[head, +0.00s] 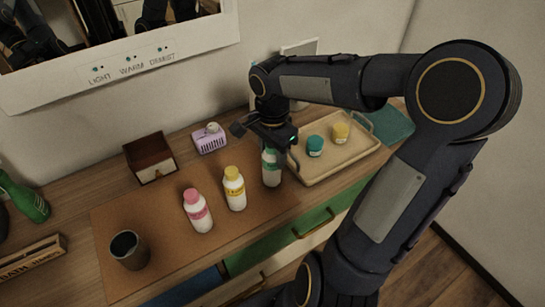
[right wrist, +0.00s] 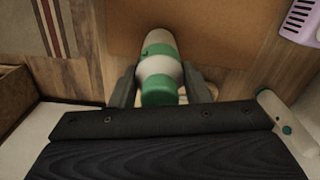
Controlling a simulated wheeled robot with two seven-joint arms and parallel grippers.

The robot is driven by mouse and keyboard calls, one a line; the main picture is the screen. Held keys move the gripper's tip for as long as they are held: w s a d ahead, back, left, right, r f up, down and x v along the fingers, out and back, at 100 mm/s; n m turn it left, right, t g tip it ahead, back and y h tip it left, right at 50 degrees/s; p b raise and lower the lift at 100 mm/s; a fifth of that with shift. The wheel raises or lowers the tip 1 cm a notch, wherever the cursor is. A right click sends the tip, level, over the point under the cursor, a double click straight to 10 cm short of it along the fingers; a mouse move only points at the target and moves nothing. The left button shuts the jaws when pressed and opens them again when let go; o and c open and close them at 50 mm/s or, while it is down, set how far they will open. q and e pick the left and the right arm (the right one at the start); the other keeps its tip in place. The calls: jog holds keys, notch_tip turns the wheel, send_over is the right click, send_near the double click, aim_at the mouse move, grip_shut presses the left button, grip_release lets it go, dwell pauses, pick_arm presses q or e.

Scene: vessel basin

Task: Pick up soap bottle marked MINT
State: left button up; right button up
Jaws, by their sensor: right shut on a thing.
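A white bottle with a green band (head: 271,170) stands upright at the right end of the row of bottles. Its top is hidden by my right gripper (head: 276,145), which comes down over it from above. In the right wrist view the bottle (right wrist: 160,66) shows a green cap and green band between the two fingers, and the right gripper (right wrist: 160,88) is shut on it. Any word on its label is too small to read. I cannot tell whether its base touches the mat. My left gripper is not in view.
A yellow-capped bottle (head: 235,188) and a pink-capped bottle (head: 198,211) stand to the left on the brown mat (head: 170,243), with a dark cup (head: 128,250). A tray (head: 335,163) with two small jars lies right. A lilac basket (head: 209,138) and wooden box (head: 150,158) stand behind.

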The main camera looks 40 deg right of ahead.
jog(key=s+a+r+b, duration=0.1)
jog(key=s+a+r, duration=0.2)
jog(key=s+r, duration=0.8)
jog(key=s, duration=0.2)
jog(key=shift+s, duration=0.4)
jog(key=shift+r, duration=0.1)
